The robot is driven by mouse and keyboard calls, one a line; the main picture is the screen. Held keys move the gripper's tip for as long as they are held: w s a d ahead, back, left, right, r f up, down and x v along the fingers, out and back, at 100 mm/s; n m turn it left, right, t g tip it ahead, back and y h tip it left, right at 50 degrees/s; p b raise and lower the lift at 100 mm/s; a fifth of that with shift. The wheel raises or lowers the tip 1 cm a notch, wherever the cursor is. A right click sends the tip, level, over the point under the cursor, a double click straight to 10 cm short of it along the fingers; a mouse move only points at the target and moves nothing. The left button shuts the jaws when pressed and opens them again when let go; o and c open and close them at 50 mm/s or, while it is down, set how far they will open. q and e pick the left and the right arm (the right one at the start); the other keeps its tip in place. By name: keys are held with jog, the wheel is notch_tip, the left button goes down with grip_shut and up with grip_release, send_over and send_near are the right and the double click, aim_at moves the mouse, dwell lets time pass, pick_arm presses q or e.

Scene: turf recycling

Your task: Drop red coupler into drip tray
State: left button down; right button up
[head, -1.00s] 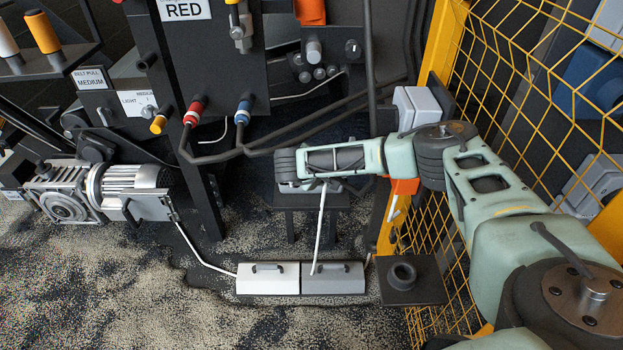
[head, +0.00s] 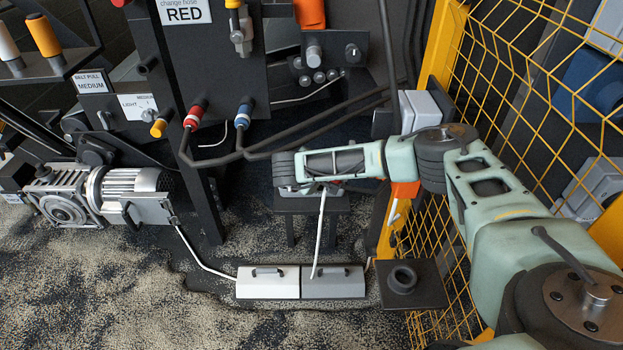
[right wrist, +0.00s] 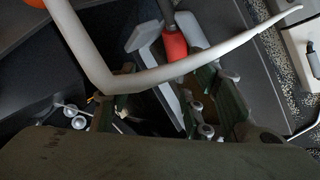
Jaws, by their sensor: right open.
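A red cylinder that looks like the red coupler (right wrist: 174,47) shows in the right wrist view, with a grey stem above it. It sits beside pale grey plates and close to the fingers of my right gripper (right wrist: 158,100), which are open and apart. In the head view my right gripper (head: 305,188) is over a small dark stand with a flat top (head: 311,203), possibly the drip tray. My own wrist hides most of that spot, so I cannot tell whether the coupler rests on it. My left gripper is not in view.
A red-banded hose end (head: 194,114) and a blue-banded one (head: 243,113) are on the dark panel. A white lidded box (head: 268,282) and a grey one (head: 333,282) lie on the floor. A yellow mesh fence (head: 520,110) stands on the right.

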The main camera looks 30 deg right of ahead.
jog(key=v, duration=1.1)
